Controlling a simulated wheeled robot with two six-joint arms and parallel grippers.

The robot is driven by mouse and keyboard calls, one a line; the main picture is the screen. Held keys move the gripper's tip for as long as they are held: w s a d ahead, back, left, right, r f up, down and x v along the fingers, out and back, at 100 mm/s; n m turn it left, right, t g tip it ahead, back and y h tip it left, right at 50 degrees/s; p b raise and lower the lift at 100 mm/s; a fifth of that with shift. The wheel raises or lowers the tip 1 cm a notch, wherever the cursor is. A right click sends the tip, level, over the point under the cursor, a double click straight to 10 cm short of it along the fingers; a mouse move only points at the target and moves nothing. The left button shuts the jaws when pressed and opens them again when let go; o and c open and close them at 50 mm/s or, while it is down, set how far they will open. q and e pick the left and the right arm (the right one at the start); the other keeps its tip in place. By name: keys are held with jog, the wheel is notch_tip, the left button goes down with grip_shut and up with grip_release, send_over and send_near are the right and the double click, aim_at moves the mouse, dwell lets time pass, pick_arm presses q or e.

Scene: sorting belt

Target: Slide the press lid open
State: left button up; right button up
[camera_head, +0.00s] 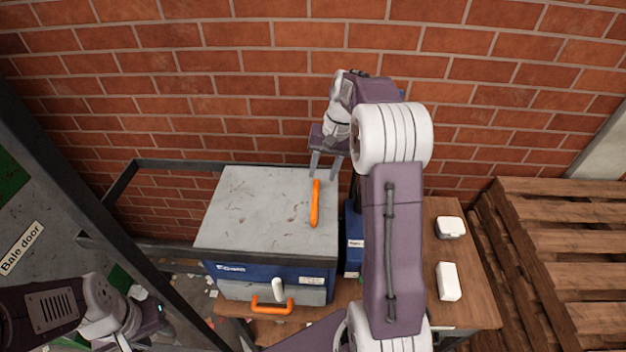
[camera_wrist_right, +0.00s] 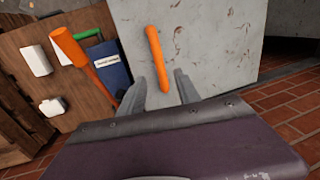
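The press (camera_head: 270,270) is a blue box with a grey lid (camera_head: 255,205) covering its top. An orange bar handle (camera_head: 315,205) lies along the lid's right side; it also shows in the right wrist view (camera_wrist_right: 155,50). My right gripper (camera_head: 323,172) is at the handle's far end, above the lid's back right corner. In the wrist view its fingers (camera_wrist_right: 160,85) are apart, with the near end of the handle between their tips and gaps on both sides. My left gripper (camera_head: 155,318) is at the lower left, away from the press; its fingers are not clear.
A blue labelled container (camera_head: 353,245) stands right of the press. Two white blocks (camera_head: 447,281) (camera_head: 450,227) lie on the wooden table. Wooden pallets (camera_head: 550,230) are at the right, a brick wall (camera_head: 270,100) behind. An orange lever (camera_wrist_right: 75,50) shows in the wrist view.

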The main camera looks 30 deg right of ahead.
jog(key=s, duration=0.1)
jog(key=p, duration=0.2)
send_over(316, 194)
jog(key=f, duration=0.5)
jog(key=shift+s+d+f, duration=0.15)
jog(key=shift+d, duration=0.25)
jog(key=f, duration=0.2)
jog(key=shift+a+f, duration=0.3)
jog(key=shift+s+a+f, duration=0.2)
jog(key=shift+s+f, duration=0.15)
jog(key=shift+f, duration=0.05)
jog(key=shift+w+f, duration=0.1)
jog(key=shift+w, duration=0.05)
jog(key=shift+w+d+f, duration=0.1)
jog(key=shift+w, duration=0.05)
jog(key=c, duration=0.3)
pick_arm(q)
jog(key=shift+w+r, duration=0.2)
jog(key=shift+r, duration=1.05)
pick_arm(e)
grip_shut()
pick_arm(q)
jog(key=shift+d, duration=0.1)
